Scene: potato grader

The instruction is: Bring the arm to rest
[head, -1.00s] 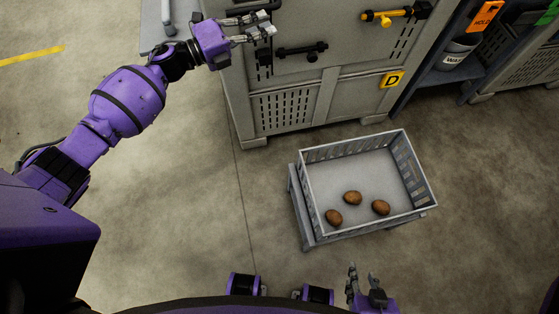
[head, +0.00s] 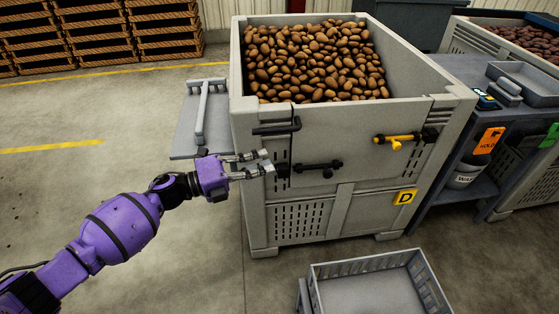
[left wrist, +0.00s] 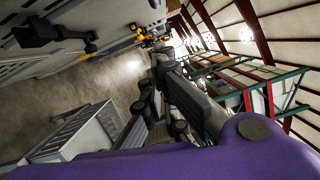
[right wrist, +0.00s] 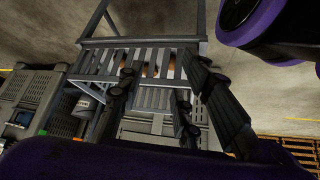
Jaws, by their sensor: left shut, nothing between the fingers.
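My left arm reaches in from the left in the head view. Its gripper (head: 268,161) is shut and empty, in front of the left part of the large grey bin (head: 330,215) marked D, near the black latch (head: 316,166). Whether it touches the bin is unclear. The left wrist view shows its dark fingers (left wrist: 163,95). My right gripper (right wrist: 154,92) shows only in the right wrist view, its fingers apart, with the slatted crate beyond them. Nothing is visible between its fingers.
Potatoes (head: 310,62) fill the bin. A grey slatted crate (head: 365,262) is at the lower edge; brown potatoes show through its slats in the right wrist view. A yellow-handled latch (head: 398,139) sits right of the black one.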

